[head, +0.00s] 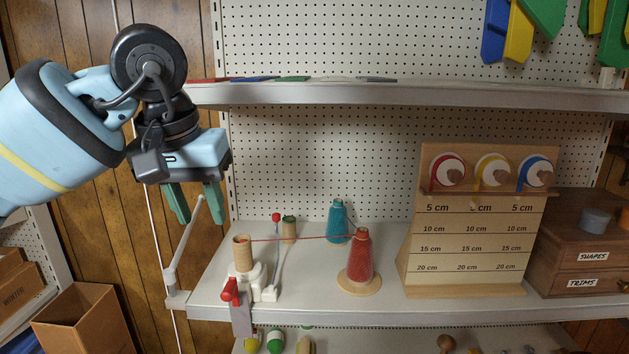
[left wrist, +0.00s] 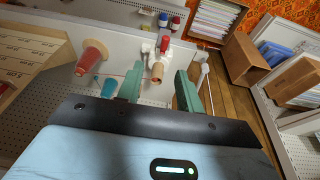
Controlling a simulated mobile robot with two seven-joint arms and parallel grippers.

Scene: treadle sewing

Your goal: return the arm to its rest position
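My left arm comes in from the left in the head view. Its left gripper (head: 195,212) hangs with its green fingers pointing down, apart, with nothing visible between them. It is above and to the left of the winder's cardboard tube (head: 243,252). In the left wrist view the two fingers (left wrist: 160,92) are also spread, with the tube (left wrist: 158,70) seen beyond the gap. A red thread (head: 300,239) runs from the tube to a red thread cone (head: 359,262) on a round wooden base. My right gripper is not in view.
The winder has a white body (head: 262,284) and a red handle (head: 229,290) at the shelf's front edge. A teal cone (head: 337,221) stands behind. A wooden measuring board (head: 470,283) and drawers (head: 577,256) stand to the right. An upper shelf (head: 420,95) runs above.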

